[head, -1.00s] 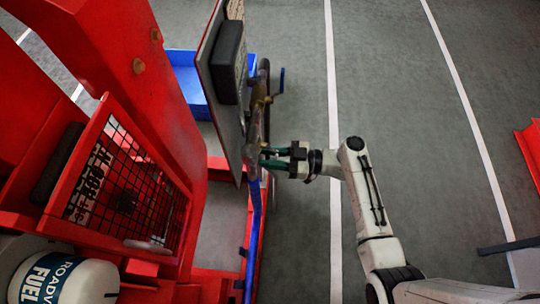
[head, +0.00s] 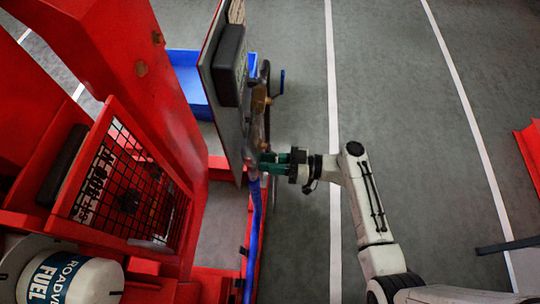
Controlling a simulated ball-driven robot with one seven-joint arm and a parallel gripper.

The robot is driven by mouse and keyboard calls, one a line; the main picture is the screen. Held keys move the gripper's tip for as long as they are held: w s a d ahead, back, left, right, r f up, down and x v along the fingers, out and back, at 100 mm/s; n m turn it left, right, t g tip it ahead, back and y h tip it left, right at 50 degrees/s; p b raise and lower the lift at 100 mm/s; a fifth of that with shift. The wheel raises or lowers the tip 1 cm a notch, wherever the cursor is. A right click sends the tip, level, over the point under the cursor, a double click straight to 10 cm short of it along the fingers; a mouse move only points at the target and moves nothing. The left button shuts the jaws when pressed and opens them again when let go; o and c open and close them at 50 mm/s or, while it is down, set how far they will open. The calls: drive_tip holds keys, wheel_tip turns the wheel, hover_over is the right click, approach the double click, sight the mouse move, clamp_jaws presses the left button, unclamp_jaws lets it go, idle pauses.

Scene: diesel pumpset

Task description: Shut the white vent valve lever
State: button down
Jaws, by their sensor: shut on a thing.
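My gripper (head: 268,163) has green fingers and reaches left to the pipework beside the grey panel (head: 228,130). It is shut on a small part at the pipe, which I take to be the white vent valve lever; the fingers hide most of it, so its angle cannot be read. The pipe (head: 257,125) runs along the panel's right side, with a brassy fitting (head: 259,98) above the gripper. A blue hose (head: 254,225) runs down from just below the fingers.
A blue handle (head: 282,82) sticks up above the gripper. A blue tray (head: 188,82) lies behind the panel. The red frame, mesh guard (head: 128,190) and white fuel tank (head: 75,278) fill the left. Grey floor (head: 420,130) is open to the right.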

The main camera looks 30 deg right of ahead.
drive_tip(key=shift+s+a+r+m, duration=0.15)
drive_tip(key=shift+s+a+m, duration=0.2)
drive_tip(key=shift+m, duration=0.55)
drive_tip(key=shift+d, duration=0.1)
drive_tip(key=c, duration=1)
unclamp_jaws()
